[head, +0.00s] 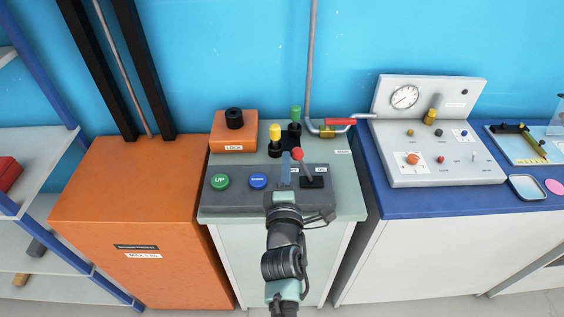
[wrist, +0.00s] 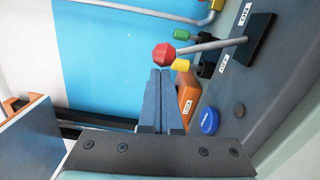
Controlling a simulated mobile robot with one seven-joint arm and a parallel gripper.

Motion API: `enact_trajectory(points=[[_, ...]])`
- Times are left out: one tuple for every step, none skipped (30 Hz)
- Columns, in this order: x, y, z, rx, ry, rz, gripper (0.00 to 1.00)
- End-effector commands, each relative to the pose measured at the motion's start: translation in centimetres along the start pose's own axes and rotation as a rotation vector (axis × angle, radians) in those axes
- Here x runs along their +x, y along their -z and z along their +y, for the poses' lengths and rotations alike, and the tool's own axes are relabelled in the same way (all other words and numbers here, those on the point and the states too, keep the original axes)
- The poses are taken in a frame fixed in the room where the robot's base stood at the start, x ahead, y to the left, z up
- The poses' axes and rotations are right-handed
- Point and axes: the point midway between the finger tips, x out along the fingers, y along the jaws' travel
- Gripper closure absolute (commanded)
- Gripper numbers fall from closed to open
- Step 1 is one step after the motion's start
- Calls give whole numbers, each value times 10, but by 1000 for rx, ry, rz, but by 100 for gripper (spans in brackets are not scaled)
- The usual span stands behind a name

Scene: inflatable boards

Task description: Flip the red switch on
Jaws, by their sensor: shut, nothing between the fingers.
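The red switch is a lever with a red knob (head: 297,154) on a grey rod, rising from a black base (head: 312,180) on the grey control panel. The lever leans toward the back left in the head view. In the wrist view its red knob (wrist: 164,54) shows just beyond my fingertips, with the rod (wrist: 208,45) running right to its base. My gripper (head: 286,157) is shut and empty, just left of the lever. Its blue fingers also show in the wrist view (wrist: 160,75). I cannot tell whether they touch the knob.
A green button (head: 220,181) and a blue button (head: 258,180) lie left of my gripper. Behind stand a yellow-topped knob (head: 275,132), a green-topped knob (head: 295,115) and an orange box (head: 233,131). A red-handled pipe valve (head: 340,122) is at the back right.

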Motion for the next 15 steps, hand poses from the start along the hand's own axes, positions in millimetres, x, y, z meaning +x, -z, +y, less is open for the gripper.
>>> enact_trajectory(points=[[0,-3,4,13,2,-3,100],[0,-4,4,23,2,-3,100],[0,-6,6,37,4,-3,100],[0,-7,7,49,4,-3,100],[1,-9,8,63,5,-4,100],[1,-12,10,83,6,-4,100],[1,-14,12,101,8,-5,100],[1,-16,13,121,9,-5,100],[1,-20,15,149,11,-6,100],[1,-24,17,173,12,-7,100],[2,-26,19,198,14,-6,100],[2,-31,20,235,16,-7,100],[2,-34,22,263,16,-7,100],[2,-37,22,292,19,-7,100],[2,-42,22,330,21,-8,100]])
